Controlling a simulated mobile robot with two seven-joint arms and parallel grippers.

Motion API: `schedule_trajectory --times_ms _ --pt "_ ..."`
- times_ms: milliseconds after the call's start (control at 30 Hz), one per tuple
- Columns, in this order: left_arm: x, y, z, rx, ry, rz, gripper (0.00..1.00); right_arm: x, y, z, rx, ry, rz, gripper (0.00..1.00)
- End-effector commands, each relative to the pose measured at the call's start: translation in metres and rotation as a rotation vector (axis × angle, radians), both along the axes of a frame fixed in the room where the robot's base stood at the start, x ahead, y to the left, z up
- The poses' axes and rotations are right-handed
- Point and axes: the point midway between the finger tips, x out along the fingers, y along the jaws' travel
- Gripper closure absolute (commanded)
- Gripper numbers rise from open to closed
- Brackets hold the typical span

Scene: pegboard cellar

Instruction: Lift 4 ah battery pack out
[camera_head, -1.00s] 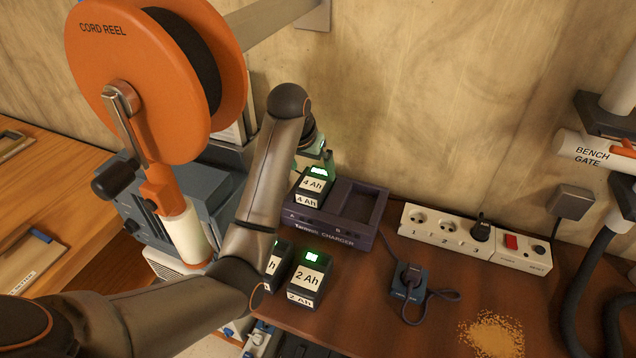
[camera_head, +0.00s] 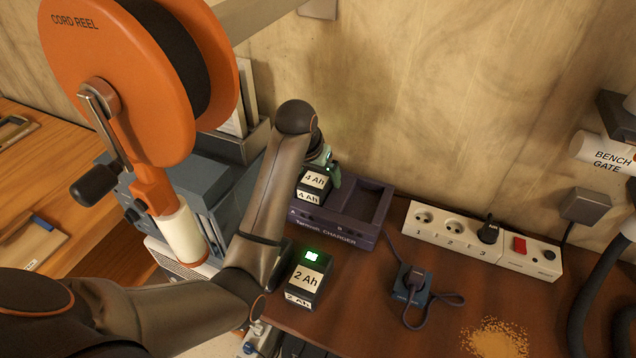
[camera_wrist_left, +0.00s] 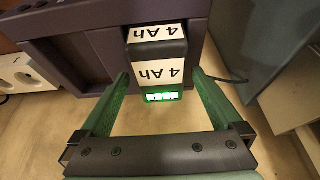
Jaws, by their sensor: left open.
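The 4 Ah battery pack (camera_head: 311,186) is black with white labels and sits in the left bay of the purple Tarmson charger (camera_head: 347,238). It also shows in the left wrist view (camera_wrist_left: 161,52), with its green display lit. My left gripper (camera_head: 327,169) is at the pack's far end. In the left wrist view the open green fingers (camera_wrist_left: 160,78) stand to either side of the pack's display end, with gaps visible. In the head view the gripper and arm hide part of the pack's top. My right gripper is not in view.
The charger's right bay (camera_head: 366,205) is empty. A 2 Ah pack (camera_head: 308,279) stands in front, close to my left arm. A power strip (camera_head: 450,229), a small blue corded device (camera_head: 411,284) and yellow crumbs (camera_head: 495,338) lie to the right. An orange cord reel (camera_head: 115,80) rises at left.

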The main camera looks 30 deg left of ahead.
Motion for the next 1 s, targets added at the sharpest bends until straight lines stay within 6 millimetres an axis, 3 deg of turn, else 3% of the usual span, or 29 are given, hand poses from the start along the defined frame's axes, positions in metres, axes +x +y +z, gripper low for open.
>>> schedule_trajectory --times_ms 400,1000 --pt "-0.0001 0.0001 -0.0023 0.0 0.001 0.0 0.01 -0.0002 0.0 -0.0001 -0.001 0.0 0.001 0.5" --pt "-0.0001 0.0 -0.0022 0.0 0.0 0.0 0.69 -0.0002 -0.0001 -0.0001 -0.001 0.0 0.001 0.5"
